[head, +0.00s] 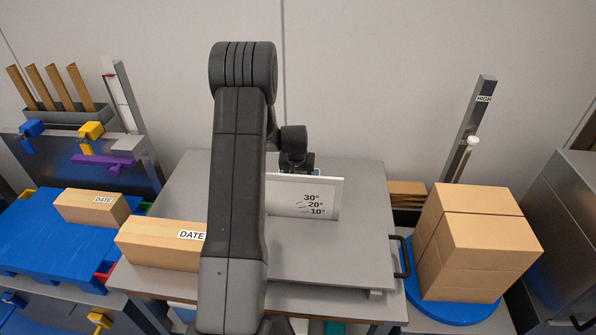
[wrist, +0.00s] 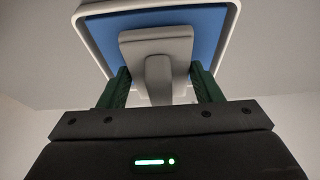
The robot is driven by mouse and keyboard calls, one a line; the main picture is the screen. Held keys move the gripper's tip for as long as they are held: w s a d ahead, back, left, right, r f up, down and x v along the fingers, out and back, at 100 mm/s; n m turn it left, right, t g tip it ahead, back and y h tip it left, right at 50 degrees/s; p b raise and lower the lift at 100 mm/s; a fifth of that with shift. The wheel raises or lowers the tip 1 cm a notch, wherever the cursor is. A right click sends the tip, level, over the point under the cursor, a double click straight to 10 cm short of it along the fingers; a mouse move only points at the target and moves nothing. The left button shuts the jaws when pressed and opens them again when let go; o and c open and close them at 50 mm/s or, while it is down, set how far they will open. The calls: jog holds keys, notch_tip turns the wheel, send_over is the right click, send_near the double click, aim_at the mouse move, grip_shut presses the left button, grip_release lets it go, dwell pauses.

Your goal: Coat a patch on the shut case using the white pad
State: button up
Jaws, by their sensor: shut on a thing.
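In the wrist view my gripper (wrist: 160,84) has its green fingers on either side of a grey handle (wrist: 157,45), shut on it. Behind the handle is a blue plate with a white rim (wrist: 88,37), which looks like the white pad seen from its handle side; its working face is hidden. In the head view my arm reaches over the grey table, and the gripper end is mostly hidden behind the angle board. A closed carton labelled DATE (head: 155,245) lies on the table's left side, partly behind my arm. I cannot tell whether it is the task's case.
The white angle board (head: 325,205), marked 30°, 20° and 10°, stands on the grey table (head: 365,240). Another DATE carton (head: 88,208) lies on a blue platform (head: 45,240) at left. Stacked cartons (head: 480,240) stand on a blue disc (head: 450,309) at right, near a HIGH post (head: 470,125).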

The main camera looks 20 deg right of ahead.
jog(key=shift+f+b, duration=0.55)
jog(key=shift+b, duration=0.2)
dwell(2.5)
jog(key=shift+r, duration=0.15)
jog(key=shift+r+p, duration=1.5)
jog(key=shift+r, duration=1.95)
